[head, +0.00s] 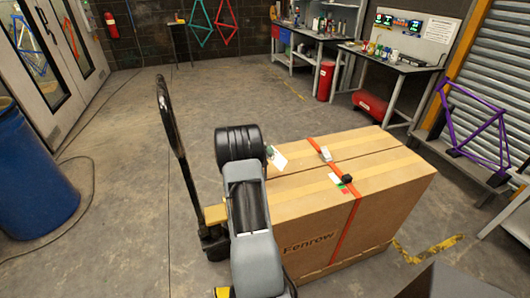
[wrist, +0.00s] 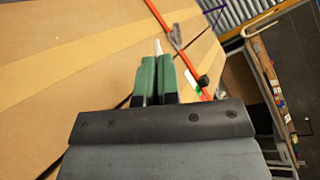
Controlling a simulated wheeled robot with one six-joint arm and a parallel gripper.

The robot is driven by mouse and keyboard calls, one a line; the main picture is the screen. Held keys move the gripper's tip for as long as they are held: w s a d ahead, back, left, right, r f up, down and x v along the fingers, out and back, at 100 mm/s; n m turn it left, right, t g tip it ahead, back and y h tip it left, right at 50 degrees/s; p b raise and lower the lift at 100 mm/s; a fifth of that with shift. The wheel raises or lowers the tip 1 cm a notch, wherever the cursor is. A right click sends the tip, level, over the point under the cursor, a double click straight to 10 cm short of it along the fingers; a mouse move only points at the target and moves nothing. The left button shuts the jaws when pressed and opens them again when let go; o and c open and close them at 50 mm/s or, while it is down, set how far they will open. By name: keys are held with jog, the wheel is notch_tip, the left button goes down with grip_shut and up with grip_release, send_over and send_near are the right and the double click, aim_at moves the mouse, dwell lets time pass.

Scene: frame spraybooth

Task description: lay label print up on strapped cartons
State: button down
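The brown strapped cartons (head: 340,215) stand close together on a low base in the head view, and their tops (wrist: 70,50) fill much of the wrist view. An orange-red strap (head: 350,218) runs across the tops and down the front; it also shows in the wrist view (wrist: 160,17). A white label (head: 279,159) is at my gripper (head: 270,151), over the left part of the cartons. In the wrist view the green fingers (wrist: 157,78) are close together on the label (wrist: 158,47), seen edge-on. I cannot tell which face is printed or whether it touches cardboard.
A metal buckle (head: 325,154) and a black piece (head: 346,178) sit on the strap, beside a small white, green and red tag (head: 337,180). A pallet jack handle (head: 170,115) rises at left. Floor behind the cartons is clear.

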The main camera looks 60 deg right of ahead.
jog(key=shift+f+b, duration=2.65)
jog(key=shift+f, duration=1.35)
jog(key=c, duration=1.3)
grip_release()
jog(key=shift+o, duration=0.2)
jog(key=v, duration=1.4)
jog(key=shift+s+b, duration=0.1)
jog(key=shift+b, duration=0.2)
jog(key=shift+s+d, duration=0.1)
